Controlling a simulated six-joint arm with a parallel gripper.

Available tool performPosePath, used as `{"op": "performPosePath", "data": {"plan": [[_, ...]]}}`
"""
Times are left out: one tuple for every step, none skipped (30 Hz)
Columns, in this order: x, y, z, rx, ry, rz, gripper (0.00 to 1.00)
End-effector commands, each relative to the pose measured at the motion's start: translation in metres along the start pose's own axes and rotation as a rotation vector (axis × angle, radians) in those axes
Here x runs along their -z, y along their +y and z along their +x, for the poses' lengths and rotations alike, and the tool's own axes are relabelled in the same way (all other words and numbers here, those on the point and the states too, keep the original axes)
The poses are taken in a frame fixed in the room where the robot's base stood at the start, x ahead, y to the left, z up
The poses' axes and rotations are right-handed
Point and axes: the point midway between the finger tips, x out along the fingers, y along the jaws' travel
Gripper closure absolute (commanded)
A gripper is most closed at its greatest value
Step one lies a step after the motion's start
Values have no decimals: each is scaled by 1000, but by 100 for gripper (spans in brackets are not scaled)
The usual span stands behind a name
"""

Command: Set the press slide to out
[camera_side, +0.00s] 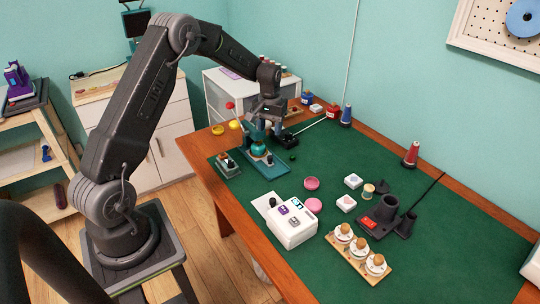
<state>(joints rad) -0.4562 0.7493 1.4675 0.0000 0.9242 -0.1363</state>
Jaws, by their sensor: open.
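A teal press-like device (266,162) stands on the green mat at the back left of the table, with a rounded teal part on its base. A lever with a red ball (230,105) and a yellow ball (234,124) are beside it. My gripper (268,125) points down right over this device, with its jaws open. The gripper and device overlap in this view, so I cannot tell whether they touch. I cannot make out the press slide or its position.
A white box (292,228) with small blocks is front left on the mat. A wooden rack of corked jars (357,256) and a black holder (384,228) are to the right. A small grey-green device (227,165) sits left of the press. The mat's right front is clear.

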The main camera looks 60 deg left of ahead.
Motion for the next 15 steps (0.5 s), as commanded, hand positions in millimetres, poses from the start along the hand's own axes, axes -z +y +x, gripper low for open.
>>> {"op": "performPosePath", "data": {"plan": [[-1,0,11,1,-6,1,53],[-1,0,17,1,-5,1,53],[-1,0,26,1,-6,1,53],[-1,0,32,1,-5,1,53],[-2,0,38,1,-6,1,53],[-1,0,47,1,-5,1,53],[-1,0,53,1,-6,1,53],[-1,0,59,1,-5,1,53],[-2,0,67,1,-5,1,53],[-1,0,73,1,-5,2,53],[-1,0,78,1,-4,2,53],[-1,0,85,1,-5,2,53],[-2,0,90,1,-4,2,53],[-1,0,94,0,-3,2,53],[-1,0,99,0,-3,2,53]]}}
